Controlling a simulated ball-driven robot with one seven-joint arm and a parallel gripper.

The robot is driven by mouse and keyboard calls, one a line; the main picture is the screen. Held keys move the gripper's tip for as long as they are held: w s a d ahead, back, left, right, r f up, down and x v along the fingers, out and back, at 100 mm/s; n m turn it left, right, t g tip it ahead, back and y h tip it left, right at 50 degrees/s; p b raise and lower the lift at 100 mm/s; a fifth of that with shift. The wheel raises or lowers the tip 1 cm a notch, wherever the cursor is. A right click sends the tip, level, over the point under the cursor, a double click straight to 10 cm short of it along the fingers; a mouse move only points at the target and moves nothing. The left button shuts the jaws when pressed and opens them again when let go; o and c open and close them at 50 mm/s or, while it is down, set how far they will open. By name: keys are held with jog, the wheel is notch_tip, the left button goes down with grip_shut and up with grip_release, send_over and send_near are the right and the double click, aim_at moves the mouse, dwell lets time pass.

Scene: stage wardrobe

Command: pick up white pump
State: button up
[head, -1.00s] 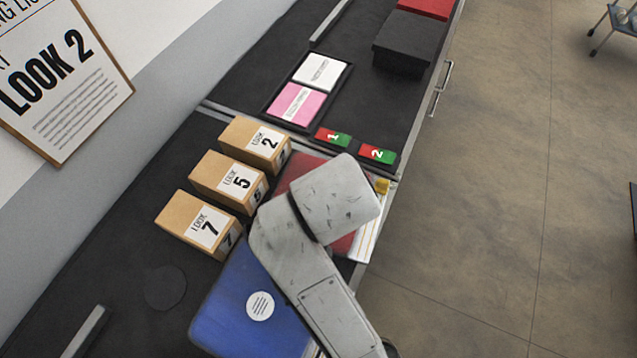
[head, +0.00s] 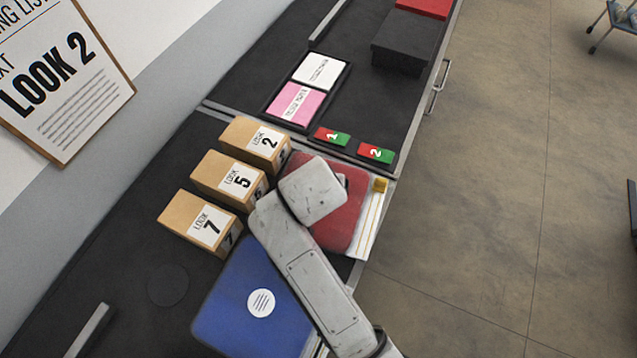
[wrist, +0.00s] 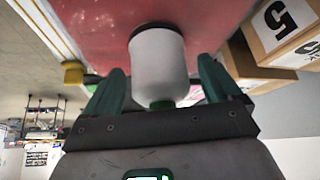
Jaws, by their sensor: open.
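In the wrist view a white rounded cylinder (wrist: 158,67) with a dark band at its far end and a green part at its near end lies between the fingers of my gripper (wrist: 161,80); it appears to be the white pump. The two teal fingers are open, one on each side, with small gaps visible. The dark far end is against or close to a red surface, which appears to be the red folder (head: 343,219). In the head view my arm hides the pump and my gripper.
Cardboard boxes marked 2 (head: 250,137), 5 (head: 222,177) and 7 (head: 195,214) stand left of the red folder. A blue folder (head: 235,300) lies in front. Red-green cards (head: 331,137) and a black tray (head: 279,118) lie beyond. The counter's right edge is close.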

jog(key=shift+w+f, duration=0.15)
jog(key=shift+f, duration=0.1)
jog(key=shift+c, duration=0.3)
jog(key=shift+r, duration=0.1)
jog(key=c, duration=1.4)
